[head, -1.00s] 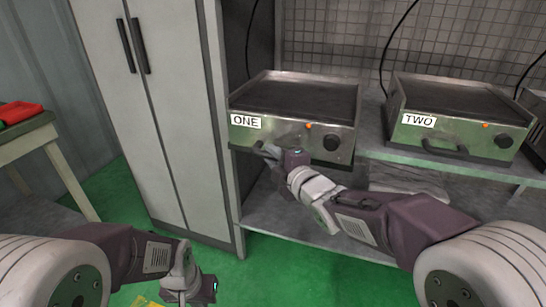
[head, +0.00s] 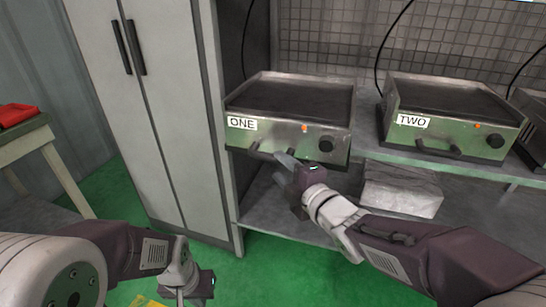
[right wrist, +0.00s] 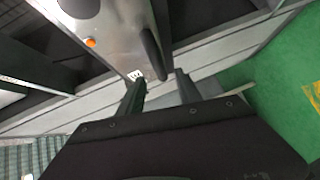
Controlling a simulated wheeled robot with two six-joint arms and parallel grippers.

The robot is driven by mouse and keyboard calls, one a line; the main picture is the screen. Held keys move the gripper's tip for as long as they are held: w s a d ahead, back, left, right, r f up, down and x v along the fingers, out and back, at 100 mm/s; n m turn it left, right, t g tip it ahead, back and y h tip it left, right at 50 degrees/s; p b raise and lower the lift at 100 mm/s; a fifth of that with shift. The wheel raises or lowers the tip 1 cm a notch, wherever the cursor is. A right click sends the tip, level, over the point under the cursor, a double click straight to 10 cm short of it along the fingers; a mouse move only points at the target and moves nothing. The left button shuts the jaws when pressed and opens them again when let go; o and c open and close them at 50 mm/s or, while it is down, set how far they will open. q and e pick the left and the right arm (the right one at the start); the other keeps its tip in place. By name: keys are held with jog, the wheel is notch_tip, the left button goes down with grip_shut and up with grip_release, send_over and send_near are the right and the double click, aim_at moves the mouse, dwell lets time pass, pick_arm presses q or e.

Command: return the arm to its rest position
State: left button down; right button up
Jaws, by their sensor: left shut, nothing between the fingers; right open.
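My right gripper (head: 286,172) is open in front of the griddle marked ONE (head: 248,141), near its front handle (head: 262,154). In the right wrist view its two fingers (right wrist: 160,92) stand apart with nothing held between them. The dark handle (right wrist: 151,52) shows just beyond the fingertips; whether a finger touches it I cannot tell. My left gripper (head: 190,291) is low at the bottom left of the head view, shut and empty, over the green floor.
The griddle marked TWO (head: 452,143) stands to the right on the same bench. A grey wrapped block (head: 402,192) lies on the lower shelf. A tall cabinet (head: 180,110) stands left of the bench. A table with a red item (head: 16,114) is at the far left.

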jog(key=shift+v, duration=1.1)
